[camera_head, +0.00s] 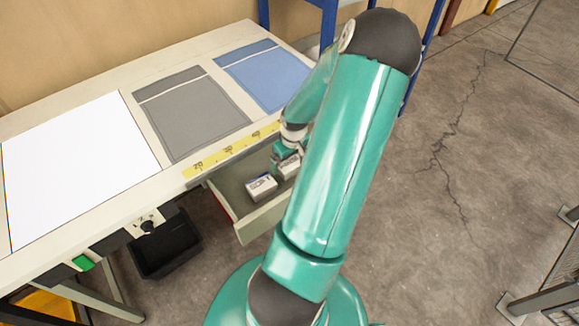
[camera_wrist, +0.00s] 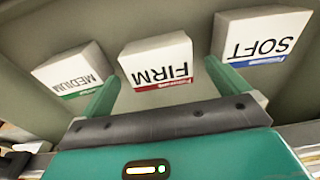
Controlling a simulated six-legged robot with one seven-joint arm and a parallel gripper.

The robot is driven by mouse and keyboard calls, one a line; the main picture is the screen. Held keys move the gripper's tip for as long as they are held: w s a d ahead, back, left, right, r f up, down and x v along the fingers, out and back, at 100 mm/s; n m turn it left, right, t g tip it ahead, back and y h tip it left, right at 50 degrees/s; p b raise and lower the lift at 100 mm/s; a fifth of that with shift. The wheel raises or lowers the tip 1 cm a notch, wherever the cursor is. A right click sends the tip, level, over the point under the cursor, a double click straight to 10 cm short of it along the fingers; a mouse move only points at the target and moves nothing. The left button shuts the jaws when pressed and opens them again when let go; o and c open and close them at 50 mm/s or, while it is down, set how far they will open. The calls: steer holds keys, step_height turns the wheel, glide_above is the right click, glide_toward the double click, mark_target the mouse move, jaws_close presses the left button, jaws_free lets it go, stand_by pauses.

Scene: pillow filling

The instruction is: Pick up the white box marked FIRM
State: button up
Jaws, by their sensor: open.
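The white box marked FIRM (camera_wrist: 155,60), with a red strip along its lower edge, lies in the open drawer in the wrist view. My gripper (camera_wrist: 162,72) is open, with one green finger on each side of this box. I cannot tell whether the fingers touch it. In the head view my gripper (camera_head: 286,152) is low over the drawer, partly hidden by my arm. Two white boxes show there, a nearer one (camera_head: 261,187) and one by the gripper (camera_head: 288,167); their words cannot be read.
In the wrist view a box marked MEDIUM (camera_wrist: 75,70) lies left of FIRM, and a box marked SOFT (camera_wrist: 262,38) lies right. The drawer (camera_head: 268,218) is pulled out under the table (camera_head: 75,218). A black bin (camera_head: 168,245) hangs below the table.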

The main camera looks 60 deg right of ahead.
mark_target(290, 163)
step_height(290, 163, down, 3)
steer(key=shift+w+d+f, duration=0.1)
steer(key=c, duration=1)
steer(key=shift+c, duration=0.2)
